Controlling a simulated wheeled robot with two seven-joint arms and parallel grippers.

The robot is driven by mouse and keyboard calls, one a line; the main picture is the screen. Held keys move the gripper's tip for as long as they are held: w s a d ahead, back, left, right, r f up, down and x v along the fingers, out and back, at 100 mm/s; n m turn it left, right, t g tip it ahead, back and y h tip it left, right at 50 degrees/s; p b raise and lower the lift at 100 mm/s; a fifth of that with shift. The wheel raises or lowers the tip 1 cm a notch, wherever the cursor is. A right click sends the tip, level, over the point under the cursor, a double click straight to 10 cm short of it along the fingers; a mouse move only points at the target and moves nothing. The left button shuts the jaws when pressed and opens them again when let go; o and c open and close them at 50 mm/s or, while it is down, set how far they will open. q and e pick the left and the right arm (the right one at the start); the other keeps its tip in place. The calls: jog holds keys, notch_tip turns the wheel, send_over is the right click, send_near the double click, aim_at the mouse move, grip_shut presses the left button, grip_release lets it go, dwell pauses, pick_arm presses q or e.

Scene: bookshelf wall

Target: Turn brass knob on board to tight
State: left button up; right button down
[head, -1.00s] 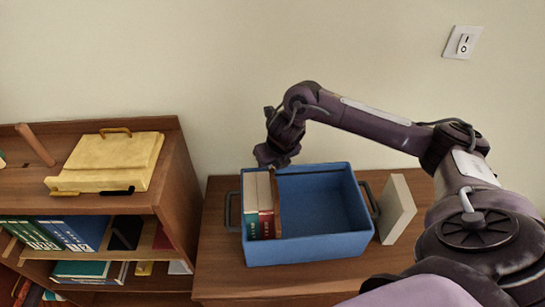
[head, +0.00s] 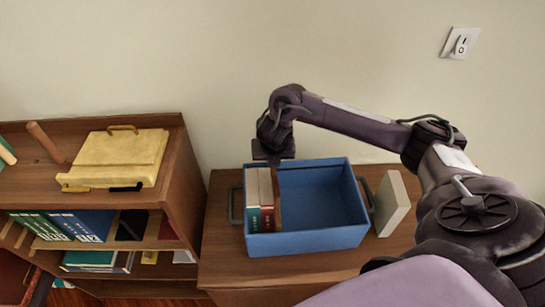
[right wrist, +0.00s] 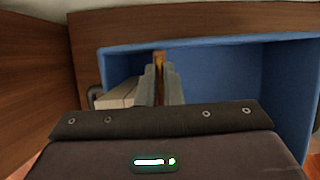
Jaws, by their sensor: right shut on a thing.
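A thin brown board (head: 277,187) stands upright in the blue box (head: 318,242), just right of the books. My right gripper (head: 273,160) points down at the back left of the box, above the board's far end. In the right wrist view its two fingers (right wrist: 160,75) are shut on a narrow orange-brass piece (right wrist: 159,58), which looks like the brass knob. Most of the knob is hidden between the fingers, and its marks cannot be read. My left gripper is in neither view.
Several books (head: 259,195) stand at the box's left end; its right part is empty. A pale block (head: 391,204) leans right of the box. The bookshelf (head: 188,190) at left carries a yellow case (head: 118,158). A wall switch (head: 460,43) is at upper right.

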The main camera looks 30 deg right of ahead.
jog(key=c, duration=1.9)
grip_release()
jog(key=shift+a+r, duration=0.1)
jog(key=shift+r, duration=0.1)
jog(key=v, duration=0.2)
jog(key=shift+s+r, duration=0.15)
jog(key=shift+r, duration=0.15)
jog(key=p+v, duration=0.3)
jog(key=v, duration=0.1)
jog(key=shift+s+a+r, duration=0.1)
jog(key=shift+s+r, duration=0.15)
jog(key=shift+r, duration=0.05)
